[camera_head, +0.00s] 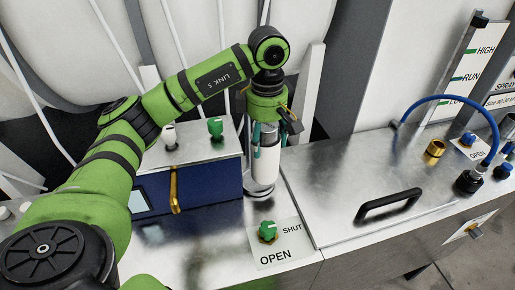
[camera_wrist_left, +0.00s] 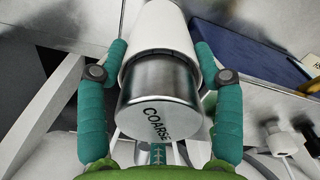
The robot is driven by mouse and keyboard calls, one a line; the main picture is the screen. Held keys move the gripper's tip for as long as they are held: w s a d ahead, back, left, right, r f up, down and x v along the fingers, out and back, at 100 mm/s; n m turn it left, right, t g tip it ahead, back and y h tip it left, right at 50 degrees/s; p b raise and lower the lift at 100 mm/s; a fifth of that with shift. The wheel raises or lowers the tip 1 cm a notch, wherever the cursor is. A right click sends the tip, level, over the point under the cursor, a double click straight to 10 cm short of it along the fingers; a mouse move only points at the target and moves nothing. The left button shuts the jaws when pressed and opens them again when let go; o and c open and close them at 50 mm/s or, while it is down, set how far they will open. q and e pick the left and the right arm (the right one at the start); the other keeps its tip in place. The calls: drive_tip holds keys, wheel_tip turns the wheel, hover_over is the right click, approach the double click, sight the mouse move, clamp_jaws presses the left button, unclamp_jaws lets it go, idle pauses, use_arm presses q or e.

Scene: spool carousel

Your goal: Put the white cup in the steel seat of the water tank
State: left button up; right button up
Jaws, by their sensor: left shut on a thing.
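The white cup (camera_head: 266,166) is upright below my left gripper (camera_head: 265,135). It has a steel end marked COARSE, which faces the camera in the left wrist view (camera_wrist_left: 160,100). The teal fingers of my left gripper (camera_wrist_left: 160,48) are shut on the cup, one on each side. A round steel rim, seemingly the steel seat (camera_head: 258,194), shows at the cup's lower end. I cannot tell whether the cup is inside it or just above it. My right gripper is not in view.
A blue box (camera_head: 215,182) with a steel top, green knob (camera_head: 216,127) and brass lever (camera_head: 174,190) stands close left of the cup. A green valve knob (camera_head: 267,230) by a SHUT/OPEN plate is in front. A steel lid with a black handle (camera_head: 389,204) lies right.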

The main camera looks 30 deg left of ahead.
use_arm(q)
drive_tip(key=a+f, duration=0.1)
drive_tip(key=a+f+p, duration=0.1)
drive_tip(key=f, duration=0.1)
drive_tip(key=a+f+p, duration=0.1)
drive_tip(key=f, duration=0.1)
drive_tip(key=shift+w+f, duration=0.25)
drive_tip(key=shift+w, duration=0.15)
drive_tip(key=shift+f, duration=0.1)
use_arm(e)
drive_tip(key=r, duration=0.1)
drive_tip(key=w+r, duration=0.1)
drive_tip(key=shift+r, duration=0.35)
use_arm(q)
drive_tip(key=shift+d+f, duration=0.1)
drive_tip(key=shift+f, duration=0.05)
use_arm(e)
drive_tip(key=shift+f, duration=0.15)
use_arm(q)
drive_tip(key=shift+f+b, duration=0.25)
drive_tip(key=shift+b, duration=0.1)
drive_tip(key=o, duration=1.4)
drive_tip(key=shift+c, duration=0.2)
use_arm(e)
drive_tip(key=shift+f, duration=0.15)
